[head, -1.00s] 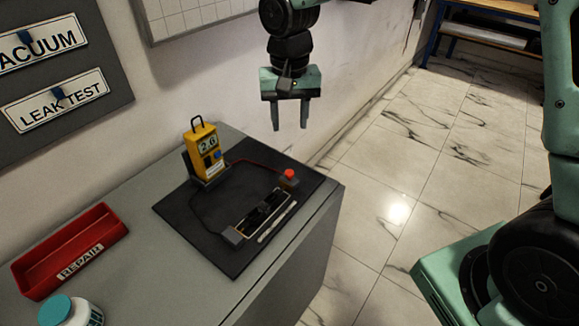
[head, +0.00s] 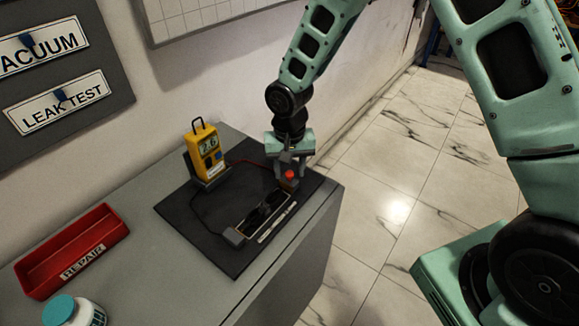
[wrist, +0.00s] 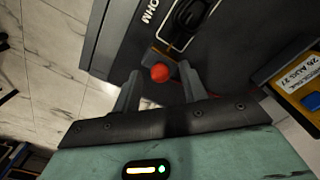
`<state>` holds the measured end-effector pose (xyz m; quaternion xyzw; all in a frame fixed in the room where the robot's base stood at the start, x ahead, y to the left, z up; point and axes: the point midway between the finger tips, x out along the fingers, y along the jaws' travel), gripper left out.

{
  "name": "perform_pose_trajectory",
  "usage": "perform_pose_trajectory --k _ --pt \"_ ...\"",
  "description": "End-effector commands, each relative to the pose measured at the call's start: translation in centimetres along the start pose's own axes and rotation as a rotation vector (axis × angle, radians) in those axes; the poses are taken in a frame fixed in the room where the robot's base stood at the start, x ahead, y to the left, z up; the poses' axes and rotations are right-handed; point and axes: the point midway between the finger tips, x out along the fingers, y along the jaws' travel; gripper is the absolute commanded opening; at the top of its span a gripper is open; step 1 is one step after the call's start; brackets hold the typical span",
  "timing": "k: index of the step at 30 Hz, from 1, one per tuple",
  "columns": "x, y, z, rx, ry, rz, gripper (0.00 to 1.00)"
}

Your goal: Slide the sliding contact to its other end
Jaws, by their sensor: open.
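The ohm rig (head: 268,215) lies on a black mat, with a pale frame around dark coiled parts. A red knob (head: 289,174) on a grey block stands at its far right end and looks like the sliding contact. In the wrist view, the red knob (wrist: 160,72) shows between the fingertips. My gripper (head: 288,165) is down at that end, open, with one finger on each side of the knob in the wrist view (wrist: 159,78). I cannot tell whether either finger touches it. The gripper partly hides the block in the head view.
A red REPAIR tray (head: 75,250) and a teal-lidded jar (head: 72,312) are at the left. The bench's right edge (head: 325,215) is close to the rig.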

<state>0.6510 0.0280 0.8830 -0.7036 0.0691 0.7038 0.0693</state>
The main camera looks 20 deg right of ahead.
Motion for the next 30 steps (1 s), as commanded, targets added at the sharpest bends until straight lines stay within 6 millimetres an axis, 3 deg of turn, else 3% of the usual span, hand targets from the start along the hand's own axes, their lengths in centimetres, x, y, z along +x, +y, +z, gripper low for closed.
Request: perform_pose_trajectory --k 5,9,14,22,30 --pt "0.0 0.0 0.0 0.000 0.000 0.000 0.40" --pt "0.0 0.0 0.0 0.000 0.000 0.000 0.01" --pt "-0.1 0.2 -0.2 0.002 0.000 0.000 0.00" --pt "-0.2 2.9 -2.9 0.004 0.002 0.001 0.00" --pt "-0.2 3.3 -3.4 0.006 0.009 0.003 0.00"
